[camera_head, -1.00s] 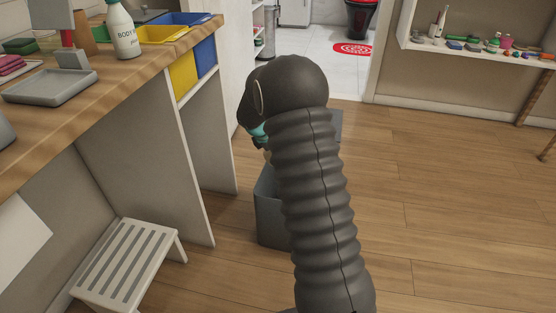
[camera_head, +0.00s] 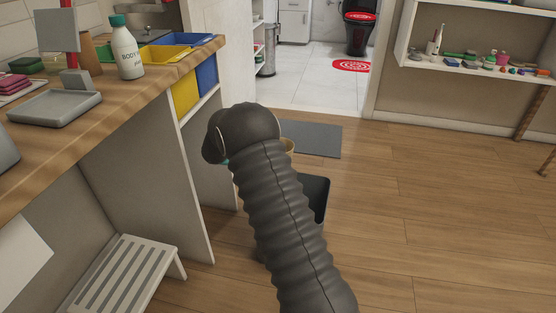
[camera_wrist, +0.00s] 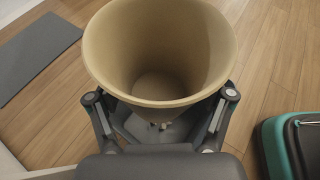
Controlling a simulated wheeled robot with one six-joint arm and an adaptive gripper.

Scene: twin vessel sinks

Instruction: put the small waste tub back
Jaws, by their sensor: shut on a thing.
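The small waste tub is tan, round and open at the top. In the wrist view the tub (camera_wrist: 160,50) fills the upper middle, its wide mouth toward the camera, and looks empty inside. My gripper (camera_wrist: 160,125) is shut on its near side, with a finger at each side below the rim. The arm hides my fingers and most of the tub there.
A grey mat (camera_head: 318,138) lies on the wooden floor beyond the arm. A counter (camera_head: 130,85) and a slatted step stool (camera_head: 125,275) stand left. The floor at right is clear.

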